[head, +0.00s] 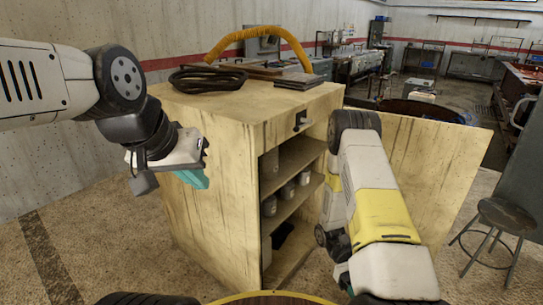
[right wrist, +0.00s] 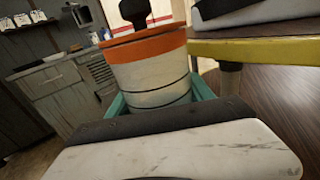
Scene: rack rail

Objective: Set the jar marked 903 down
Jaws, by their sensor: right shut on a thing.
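In the right wrist view a pale jar (right wrist: 152,78) with dark lines round it, an orange band at its top and a black knob stands between the teal fingers. My right gripper (right wrist: 160,98) is shut on this jar. No number is readable on it. In the head view my right arm hides its own gripper and the jar. My left gripper (head: 194,178) hangs in front of the cabinet's left side, its teal fingers pointing down. Whether its fingers are apart is not clear.
A wooden cabinet (head: 205,120) stands ahead, its door (head: 440,160) swung open to the right. Several grey containers (head: 287,191) stand on its shelves. A black hose coil (head: 207,79) and a yellow hose (head: 255,34) lie on top. A stool (head: 507,215) stands right.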

